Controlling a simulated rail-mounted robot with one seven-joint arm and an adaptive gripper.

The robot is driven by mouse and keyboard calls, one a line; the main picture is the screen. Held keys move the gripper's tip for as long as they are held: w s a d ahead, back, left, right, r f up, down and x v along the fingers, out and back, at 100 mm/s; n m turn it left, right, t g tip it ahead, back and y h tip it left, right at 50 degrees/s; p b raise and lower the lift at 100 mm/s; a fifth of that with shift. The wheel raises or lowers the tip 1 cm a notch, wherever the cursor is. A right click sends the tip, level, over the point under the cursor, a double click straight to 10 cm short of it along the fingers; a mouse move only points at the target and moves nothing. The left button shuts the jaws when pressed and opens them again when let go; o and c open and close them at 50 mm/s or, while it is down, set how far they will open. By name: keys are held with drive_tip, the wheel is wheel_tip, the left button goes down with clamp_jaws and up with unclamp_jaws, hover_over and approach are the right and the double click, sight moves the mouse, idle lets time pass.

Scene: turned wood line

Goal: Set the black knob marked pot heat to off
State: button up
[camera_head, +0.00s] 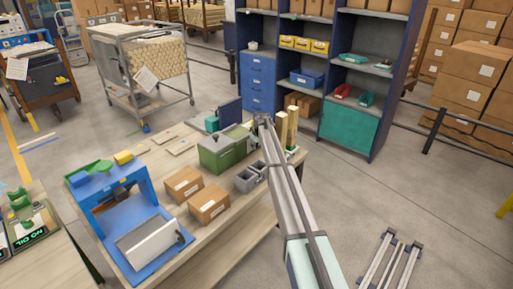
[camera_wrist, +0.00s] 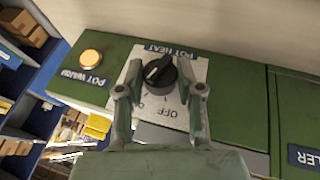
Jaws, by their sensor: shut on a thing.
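The black pot heat knob (camera_wrist: 160,78) sits on a white dial plate (camera_wrist: 160,108) on a green panel, in the wrist view. The OFF mark (camera_wrist: 163,112) is on the plate below the knob. The knob's raised grip slants up to the right, with a small pale mark at its left; its exact setting is hard to read. My gripper (camera_wrist: 159,70) is shut on the knob, one finger on each side. In the head view the green machine (camera_head: 214,155) stands on the bench, with my arm reaching over its right side.
An amber POT WARM lamp (camera_wrist: 91,63) is left of the knob. Two cardboard boxes (camera_head: 184,184) (camera_head: 208,203), grey bins (camera_head: 247,180) and a blue stand (camera_head: 104,205) share the bench. Upright wooden pieces (camera_head: 287,127) stand close to my arm's end.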

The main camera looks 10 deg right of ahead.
drive_tip(key=h+b, duration=0.1)
drive_tip(key=b, duration=0.1)
drive_tip(key=f+t+b, duration=0.1)
drive_tip(key=b, duration=0.1)
drive_tip(key=shift+s+a+n+t+h, duration=0.2)
drive_tip(key=shift+s+n+t+h, duration=0.1)
drive_tip(key=shift+h, duration=0.1)
drive_tip(key=t+h+b, duration=0.1)
drive_tip(key=b, duration=0.3)
drive_tip(key=n+t+h+b, duration=0.1)
drive_tip(key=b, duration=0.3)
drive_tip(key=shift+a+f+t+h, duration=0.1)
drive_tip(key=shift+f+t+h, duration=0.2)
drive_tip(key=shift+t, duration=0.1)
drive_tip(key=t+h+b, duration=0.1)
drive_tip(key=t+b, duration=0.1)
drive_tip(key=b, duration=0.4)
drive_tip(key=shift+r+n+h, duration=0.1)
drive_tip(key=shift+n+h, duration=0.2)
drive_tip(key=shift+h, duration=0.1)
drive_tip(key=shift+r+t+b, duration=0.1)
drive_tip(key=shift+t+b, duration=0.2)
drive_tip(key=shift+b, duration=0.55)
drive_tip(key=shift+r+h+b, duration=0.2)
drive_tip(key=shift+h+b, duration=0.1)
drive_tip(key=o, duration=1.1)
drive_tip(key=shift+o, duration=0.2)
